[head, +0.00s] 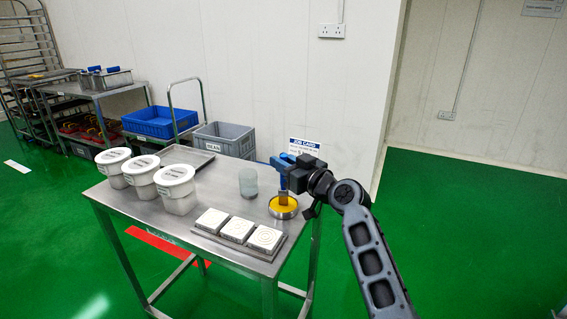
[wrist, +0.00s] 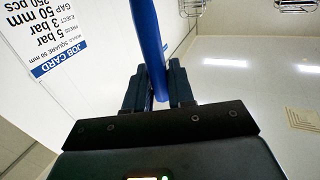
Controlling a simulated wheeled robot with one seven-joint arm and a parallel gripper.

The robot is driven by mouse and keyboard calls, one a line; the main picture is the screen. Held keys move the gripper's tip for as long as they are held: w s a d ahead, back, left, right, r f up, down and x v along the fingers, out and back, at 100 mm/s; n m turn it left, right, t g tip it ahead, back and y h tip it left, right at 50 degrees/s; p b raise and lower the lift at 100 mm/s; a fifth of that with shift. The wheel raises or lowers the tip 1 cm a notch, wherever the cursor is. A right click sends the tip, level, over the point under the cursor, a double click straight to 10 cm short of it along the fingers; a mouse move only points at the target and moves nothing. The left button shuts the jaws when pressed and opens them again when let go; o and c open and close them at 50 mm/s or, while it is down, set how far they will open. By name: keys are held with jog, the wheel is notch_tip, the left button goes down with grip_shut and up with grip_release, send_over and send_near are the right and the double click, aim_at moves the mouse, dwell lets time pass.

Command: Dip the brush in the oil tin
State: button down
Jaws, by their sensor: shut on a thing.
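My gripper (head: 284,172) is shut on the blue handle of the brush, above the right end of the steel table. In the wrist view the blue brush handle (wrist: 147,35) runs up between the two dark fingers (wrist: 160,85). The oil tin (head: 283,213) is a low round metal tin with yellow oil in it, directly below my gripper. The lower end of the brush (head: 283,198) points down over the yellow oil, inside the tin's outline. I cannot tell how deep its tip is, or the bristles' exact shape.
Several things share the table (head: 150,206): white lidded tubs (head: 177,188), a glass jar (head: 248,182), a flat tray (head: 187,156) and a plate of white square moulds (head: 237,229). The job card (head: 304,147) stands behind my gripper. Green floor is clear at right.

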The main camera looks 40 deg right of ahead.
jog(key=shift+f, duration=0.3)
jog(key=shift+r+p, duration=2.25)
jog(key=shift+r, duration=1.55)
jog(key=shift+f, duration=0.1)
